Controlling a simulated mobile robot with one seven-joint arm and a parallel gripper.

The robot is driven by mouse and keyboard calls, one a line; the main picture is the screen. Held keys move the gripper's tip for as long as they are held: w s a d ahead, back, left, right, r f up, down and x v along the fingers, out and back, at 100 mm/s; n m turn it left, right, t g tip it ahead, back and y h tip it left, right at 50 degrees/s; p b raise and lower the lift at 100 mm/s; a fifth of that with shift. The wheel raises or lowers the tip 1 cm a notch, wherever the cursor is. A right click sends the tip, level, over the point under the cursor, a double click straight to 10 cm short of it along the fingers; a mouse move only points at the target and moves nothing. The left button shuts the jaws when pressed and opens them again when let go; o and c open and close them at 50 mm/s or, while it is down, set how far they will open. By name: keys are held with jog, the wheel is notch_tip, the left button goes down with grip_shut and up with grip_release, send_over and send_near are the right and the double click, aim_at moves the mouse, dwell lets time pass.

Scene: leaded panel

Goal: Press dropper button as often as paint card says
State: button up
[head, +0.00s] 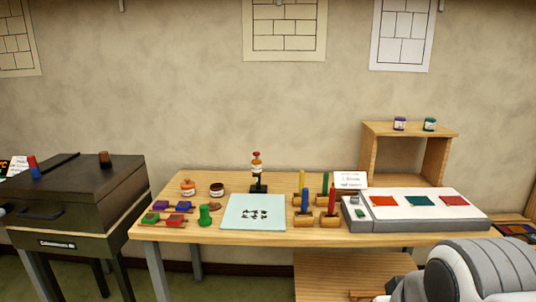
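A dropper-like stand (257,172) with a red top, a whitish-orange bottle and a dark base stands at the back of the wooden table, behind a pale sheet. I take its red top as the button, but it is too small to be sure. A white card (350,180) with a red line and a teal line of writing stands at the back right; I cannot read its number. My arm (480,272) shows as a large white and grey part at the lower right. My gripper is not in view.
On the table (180,228) are the pale sheet (254,213) with dark pieces, several coloured blocks, a green stamp-like piece (206,215), two jars, upright coloured sticks in wooden holders, and a white panel (420,210) with red and teal squares. A dark cabinet (75,185) stands left.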

grip_shut()
dwell(1.5)
